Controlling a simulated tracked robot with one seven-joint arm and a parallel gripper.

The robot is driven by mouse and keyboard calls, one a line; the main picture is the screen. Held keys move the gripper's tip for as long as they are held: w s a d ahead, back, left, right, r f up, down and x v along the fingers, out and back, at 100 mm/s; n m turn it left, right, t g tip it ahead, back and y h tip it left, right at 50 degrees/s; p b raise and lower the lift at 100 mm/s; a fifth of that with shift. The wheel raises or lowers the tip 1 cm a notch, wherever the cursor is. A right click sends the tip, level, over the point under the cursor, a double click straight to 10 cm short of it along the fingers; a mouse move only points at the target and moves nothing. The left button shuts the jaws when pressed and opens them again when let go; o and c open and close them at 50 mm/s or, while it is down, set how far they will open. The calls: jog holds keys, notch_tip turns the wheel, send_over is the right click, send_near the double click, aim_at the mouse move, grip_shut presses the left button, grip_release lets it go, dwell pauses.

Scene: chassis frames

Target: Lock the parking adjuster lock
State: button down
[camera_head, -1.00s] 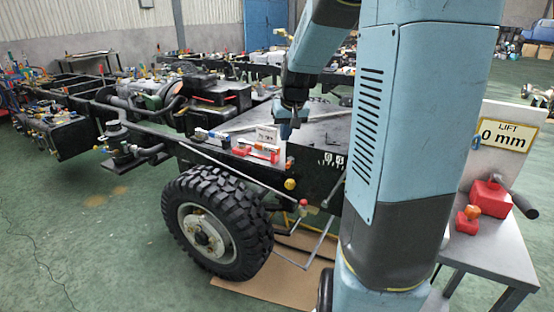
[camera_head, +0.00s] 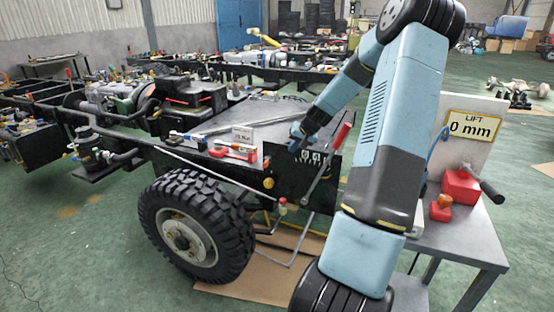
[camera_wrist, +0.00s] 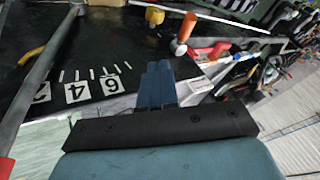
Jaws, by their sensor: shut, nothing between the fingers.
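I cannot tell for certain which part is the parking adjuster lock. A lever (camera_head: 322,175) with a red grip (camera_head: 341,137) stands tilted beside a black plate (camera_head: 311,159) with a numbered scale. In the wrist view the lever's grey bar (camera_wrist: 42,62) runs down the left, its red grip (camera_wrist: 5,168) at the edge; scale marks 4 and 6 (camera_wrist: 94,87) show beside it. My gripper (camera_head: 296,136) is at the chassis corner, left of the grip. Its blue fingers (camera_wrist: 158,80) are shut and empty, right of the 6. A yellow knob (camera_wrist: 154,15) and an orange knob (camera_wrist: 184,29) lie beyond.
Red-handled parts (camera_head: 234,151) and a small white label (camera_head: 242,133) are on the chassis deck. A wheel (camera_head: 196,227) stands in front. A grey table (camera_head: 455,235) at right carries a red jack-like part (camera_head: 461,188) and a "LIFT 0 mm" sign (camera_head: 473,128).

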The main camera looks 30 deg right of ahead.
aim_at(267, 162)
jog(key=w+a+f, duration=0.5)
jog(key=w+f, duration=0.2)
jog(key=f, duration=0.2)
jog(key=shift+w, duration=0.25)
jog(key=shift+d, duration=0.2)
